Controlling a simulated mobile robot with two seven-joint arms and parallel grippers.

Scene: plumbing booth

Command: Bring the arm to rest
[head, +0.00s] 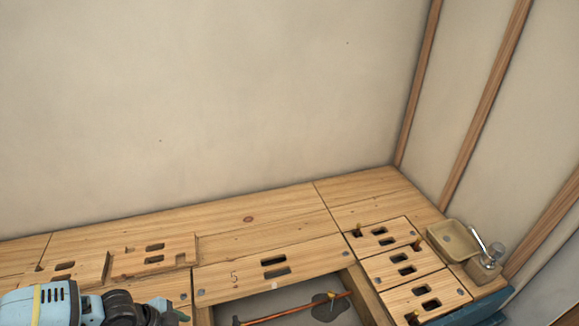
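A small green bit shows beside the dark end. My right gripper is not in view.
A wooden board marked 5 (270,266) lies behind an open floor recess with a copper pipe (300,308). More slotted boards (402,265) lie at right, near a beige tray (453,241) and a soap dispenser (486,262). A dark blue object (480,310) is lower right. Plain walls stand behind.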

